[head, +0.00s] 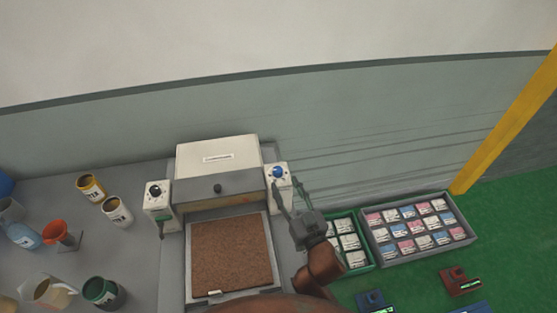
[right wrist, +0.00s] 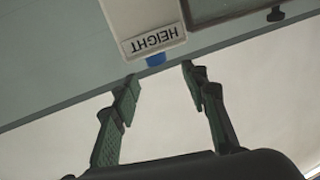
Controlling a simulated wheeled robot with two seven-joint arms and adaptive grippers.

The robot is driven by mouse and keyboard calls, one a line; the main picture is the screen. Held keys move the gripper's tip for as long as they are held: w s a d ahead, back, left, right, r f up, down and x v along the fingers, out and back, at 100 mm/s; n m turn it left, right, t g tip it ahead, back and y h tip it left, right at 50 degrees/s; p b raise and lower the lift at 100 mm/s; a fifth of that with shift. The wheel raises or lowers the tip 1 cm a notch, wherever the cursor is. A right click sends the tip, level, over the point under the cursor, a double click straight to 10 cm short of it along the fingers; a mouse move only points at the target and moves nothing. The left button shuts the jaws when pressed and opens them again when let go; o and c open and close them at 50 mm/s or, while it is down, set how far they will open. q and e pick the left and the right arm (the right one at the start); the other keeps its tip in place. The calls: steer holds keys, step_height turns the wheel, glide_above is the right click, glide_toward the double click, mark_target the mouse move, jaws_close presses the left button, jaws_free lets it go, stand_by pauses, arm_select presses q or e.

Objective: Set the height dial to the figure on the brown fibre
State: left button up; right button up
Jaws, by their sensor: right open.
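The height dial is a blue knob (head: 278,172) on the white post right of the machine. In the right wrist view the blue knob (right wrist: 155,60) shows below an upside-down HEIGHT label (right wrist: 153,39). My right gripper (head: 287,184) is open, its fingers pointing at this post; in the right wrist view the fingertips (right wrist: 160,76) lie either side of the knob, with no clear contact. The brown fibre (head: 230,255) is a flat slab in a grey tray in front of the machine. A small pale tag (head: 215,293) lies at its front edge; its figure is too small to read. My left gripper is out of view.
The machine (head: 218,158) has a pale hood. A second post with a black knob (head: 154,190) stands at its left. Cups, jugs and an orange funnel (head: 55,229) crowd the left. A green crate (head: 368,252) and a grey crate (head: 469,226) of labelled packs stand at right.

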mark_target(280, 173)
steer(key=x, duration=0.8)
steer(key=shift+w+d+f, duration=0.1)
steer(key=shift+d, duration=0.1)
steer(key=shift+c, duration=0.5)
jaws_close()
